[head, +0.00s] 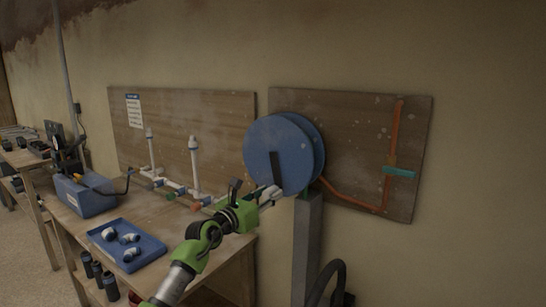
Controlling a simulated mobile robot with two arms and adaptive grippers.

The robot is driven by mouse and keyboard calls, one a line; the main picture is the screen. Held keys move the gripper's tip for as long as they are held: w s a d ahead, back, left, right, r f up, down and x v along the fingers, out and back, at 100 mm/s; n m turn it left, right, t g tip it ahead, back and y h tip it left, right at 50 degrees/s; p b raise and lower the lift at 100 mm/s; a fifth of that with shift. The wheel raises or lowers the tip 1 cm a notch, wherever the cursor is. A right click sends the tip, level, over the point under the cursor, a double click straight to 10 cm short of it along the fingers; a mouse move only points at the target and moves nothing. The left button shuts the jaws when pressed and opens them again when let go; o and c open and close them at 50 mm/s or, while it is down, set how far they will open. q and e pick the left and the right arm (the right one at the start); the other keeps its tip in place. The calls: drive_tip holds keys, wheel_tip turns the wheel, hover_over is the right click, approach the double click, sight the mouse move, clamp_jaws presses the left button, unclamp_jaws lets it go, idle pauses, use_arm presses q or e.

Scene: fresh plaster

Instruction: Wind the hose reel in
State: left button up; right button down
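The hose reel (284,150) is a pair of blue discs on a grey post (307,245). A dark crank bar (276,165) lies upright across its front face, its lower end near the disc's lower rim. An orange hose (348,198) leaves the lower right of the reel and runs up the board on the right. My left gripper (272,196), on a green and grey arm, is at the lower end of the crank bar. Its fingers are too small to tell whether they are open or closed on the crank's handle. My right gripper is out of view.
A wooden bench (205,240) left of the reel carries a blue tray (105,249) with white fittings, white pipes (194,165) and a blue box (85,196). A teal piece (399,172) crosses the hose on the right board (345,120). A black curved tube (328,277) is at bottom.

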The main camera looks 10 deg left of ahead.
use_arm(q)
clamp_jaws()
drive_tip(key=a+b, duration=0.1)
drive_tip(key=w+a+b, duration=0.1)
drive_tip(key=a+b, duration=0.2)
drive_tip(key=shift+w+a+r+b, duration=0.15)
drive_tip(key=shift+w+a+b, duration=0.2)
drive_tip(key=shift+b, duration=0.05)
drive_tip(key=shift+w+a+r+b, duration=0.25)
drive_tip(key=shift+a+r+b, duration=0.15)
drive_tip(key=shift+a, duration=0.25)
drive_tip(key=shift+w+a+r+b, duration=0.25)
drive_tip(key=shift+a+r, duration=0.25)
drive_tip(key=shift+a, duration=0.2)
drive_tip(key=shift+w+a+r+b, duration=0.2)
drive_tip(key=shift+a+r+b, duration=0.2)
drive_tip(key=shift+a, duration=0.25)
